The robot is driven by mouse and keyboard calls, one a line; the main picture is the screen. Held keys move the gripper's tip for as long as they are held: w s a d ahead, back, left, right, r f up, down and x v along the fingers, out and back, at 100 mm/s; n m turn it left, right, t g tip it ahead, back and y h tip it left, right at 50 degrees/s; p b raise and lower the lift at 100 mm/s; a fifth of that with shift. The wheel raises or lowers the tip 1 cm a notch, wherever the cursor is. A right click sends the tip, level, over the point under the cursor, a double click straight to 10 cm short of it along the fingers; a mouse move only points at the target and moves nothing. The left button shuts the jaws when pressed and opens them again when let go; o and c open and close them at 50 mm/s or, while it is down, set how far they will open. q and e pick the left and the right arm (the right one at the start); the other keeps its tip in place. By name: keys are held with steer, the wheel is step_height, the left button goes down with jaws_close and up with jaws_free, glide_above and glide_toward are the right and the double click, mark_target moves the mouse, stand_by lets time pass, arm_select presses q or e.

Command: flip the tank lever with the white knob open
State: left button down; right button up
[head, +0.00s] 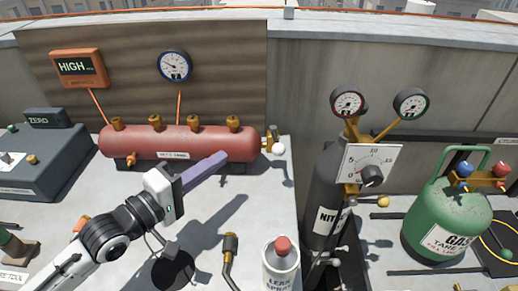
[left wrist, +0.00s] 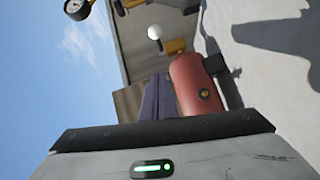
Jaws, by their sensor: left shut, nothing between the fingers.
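The red tank (head: 205,144) lies on the grey rooftop surface at the left centre, with several brass fittings along its top. At its right end is a brass valve (head: 269,135) whose short lever ends in a white knob (head: 278,149). The knob also shows in the left wrist view (left wrist: 154,32), beyond the tank's end. My left gripper (head: 222,158) has purple fingers, shut with nothing between them. Their tips are in front of the tank's right part, left of the knob and apart from it. My right gripper is not in view.
A dark nitrogen cylinder (head: 322,190) with gauges stands right of the knob. A green gas tank (head: 447,222) is further right. Bare surface lies below the knob.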

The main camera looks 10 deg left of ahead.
arm_select(q)
glide_toward(275, 139)
steer(key=w+a, duration=0.2)
steer(key=w, duration=0.3)
steer(key=d, duration=0.1)
steer(key=s+d, duration=0.1)
steer(key=d, duration=0.1)
steer(key=shift+s+d+f+p, duration=0.1)
steer(key=shift+d+f+p, duration=0.15)
steer(key=shift+d+p, duration=0.1)
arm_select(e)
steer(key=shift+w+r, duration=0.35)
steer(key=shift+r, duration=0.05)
arm_select(q)
steer(key=shift+d, duration=0.15)
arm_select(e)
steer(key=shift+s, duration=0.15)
